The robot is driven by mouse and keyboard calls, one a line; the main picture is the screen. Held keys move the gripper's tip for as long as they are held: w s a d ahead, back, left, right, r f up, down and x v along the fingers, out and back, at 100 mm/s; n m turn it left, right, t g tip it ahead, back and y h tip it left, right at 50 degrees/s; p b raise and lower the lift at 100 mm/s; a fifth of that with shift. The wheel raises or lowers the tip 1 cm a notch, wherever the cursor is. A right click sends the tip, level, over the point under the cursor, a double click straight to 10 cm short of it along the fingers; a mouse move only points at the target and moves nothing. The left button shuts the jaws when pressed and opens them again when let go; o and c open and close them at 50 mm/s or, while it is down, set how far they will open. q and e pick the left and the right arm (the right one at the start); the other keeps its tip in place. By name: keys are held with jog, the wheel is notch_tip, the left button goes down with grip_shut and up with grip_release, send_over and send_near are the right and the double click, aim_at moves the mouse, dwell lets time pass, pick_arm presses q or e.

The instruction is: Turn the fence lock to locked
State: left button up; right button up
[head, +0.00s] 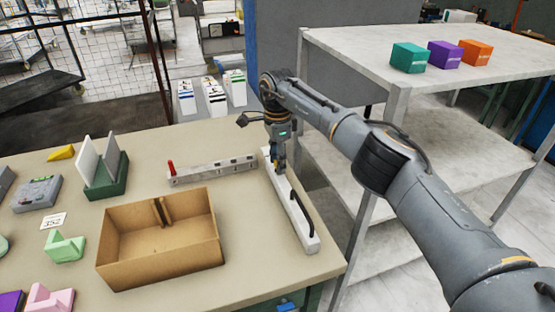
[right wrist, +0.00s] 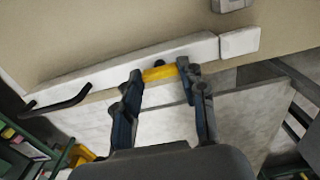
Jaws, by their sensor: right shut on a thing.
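The fence (head: 297,222) is a long white bar along the right edge of the tan table, with a black handle (head: 302,219) on its near part. In the right wrist view, the fence (right wrist: 130,65) runs across the upper part. A yellow piece (right wrist: 160,73), which looks like the fence lock, lies between my fingertips beside the bar. My right gripper (head: 279,163) points down at the far part of the fence and is shut on this yellow piece; it also shows in the right wrist view (right wrist: 160,80). The fingers partly hide the lock. My left gripper is out of view.
A grey metal rail (head: 215,171) with a red knob lies left of the fence. An open cardboard box (head: 160,270) stands in front of it. A green holder (head: 107,180) with pale plates is at the left. A white shelf table (head: 450,60) stands at the right.

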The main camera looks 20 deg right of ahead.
jog(key=shift+m, duration=0.3)
jog(key=m, duration=0.8)
jog(key=shift+m+p, duration=0.35)
jog(key=shift+m, duration=0.05)
jog(key=m, duration=0.4)
jog(key=shift+m, duration=0.3)
jog(key=shift+m+p, duration=0.45)
jog(key=shift+m, duration=1.45)
jog(key=o, duration=1.1)
jog(key=shift+o, duration=0.2)
